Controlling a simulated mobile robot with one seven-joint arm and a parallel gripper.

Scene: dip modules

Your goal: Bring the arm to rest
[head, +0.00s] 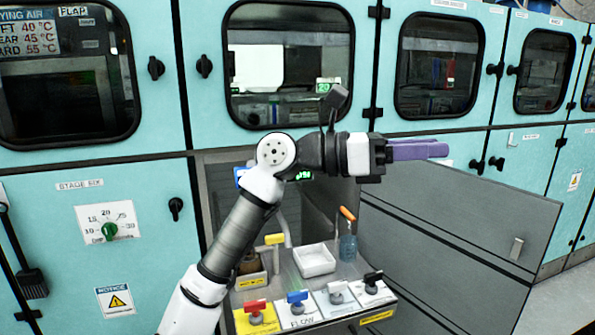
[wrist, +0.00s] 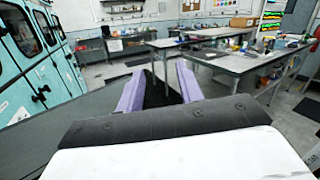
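My gripper (head: 447,150) is raised in the head view, its purple fingers pointing right and level. It is in front of the teal cabinets and above the top edge of an open grey door (head: 455,220). In the wrist view my gripper (wrist: 158,72) shows two purple fingers apart with a gap between them. Nothing is held in the gap. My arm rises from the bottom of the head view and bends right at the elbow.
Below my arm, an open bay holds a white tray (head: 314,260), an orange-handled tool in a bluish container (head: 348,246), and several coloured valve handles at the front. Teal cabinets (head: 430,20) stand behind. The wrist view shows workbenches (wrist: 240,62) and open floor beyond.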

